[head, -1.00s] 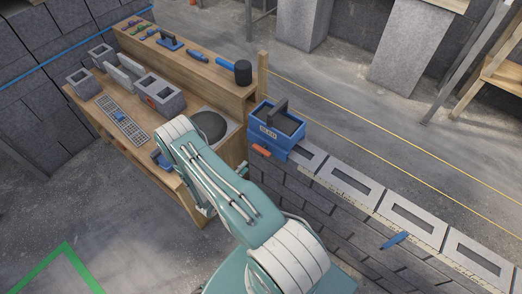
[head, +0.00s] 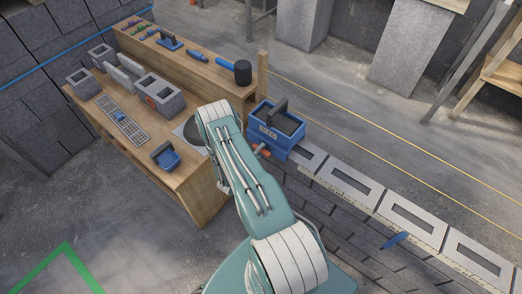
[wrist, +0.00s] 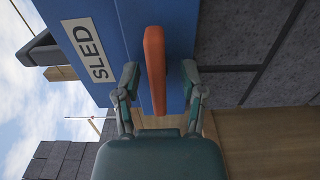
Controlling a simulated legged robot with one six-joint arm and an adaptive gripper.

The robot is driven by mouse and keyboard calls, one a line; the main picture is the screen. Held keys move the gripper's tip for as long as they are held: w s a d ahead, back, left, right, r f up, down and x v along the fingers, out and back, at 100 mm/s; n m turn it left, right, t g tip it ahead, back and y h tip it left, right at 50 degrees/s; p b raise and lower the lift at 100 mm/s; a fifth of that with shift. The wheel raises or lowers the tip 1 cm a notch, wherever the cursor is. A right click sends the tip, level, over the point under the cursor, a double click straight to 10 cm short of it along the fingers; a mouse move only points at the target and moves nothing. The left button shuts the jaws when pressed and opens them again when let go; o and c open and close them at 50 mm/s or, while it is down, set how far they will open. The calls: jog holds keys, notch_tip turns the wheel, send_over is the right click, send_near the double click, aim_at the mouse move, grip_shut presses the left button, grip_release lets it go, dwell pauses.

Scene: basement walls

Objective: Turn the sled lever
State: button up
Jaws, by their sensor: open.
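In the wrist view the lever (wrist: 155,68) runs lengthwise between the two fingers of my gripper (wrist: 161,82). The fingers are open, one on each side of the lever, with a gap to each. The blue sled body (wrist: 118,45) fills the view behind the lever.
The wall top (head: 345,180) runs to the lower right, with a blue tool (head: 396,240) on its side. A wooden bench (head: 190,185) with blocks, a grid and a blue-handled tool (head: 165,156) stands at left. A black mallet (head: 242,72) lies on the shelf behind.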

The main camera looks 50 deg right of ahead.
grip_shut()
jog(key=n, duration=0.4)
jog(key=shift+a+f+n, duration=0.1)
jog(key=shift+n, duration=0.2)
jog(key=n, duration=0.4)
jog(key=shift+s+n, duration=0.1)
jog(key=shift+n, duration=0.2)
jog(key=n, duration=0.4)
jog(key=shift+n, duration=2.4)
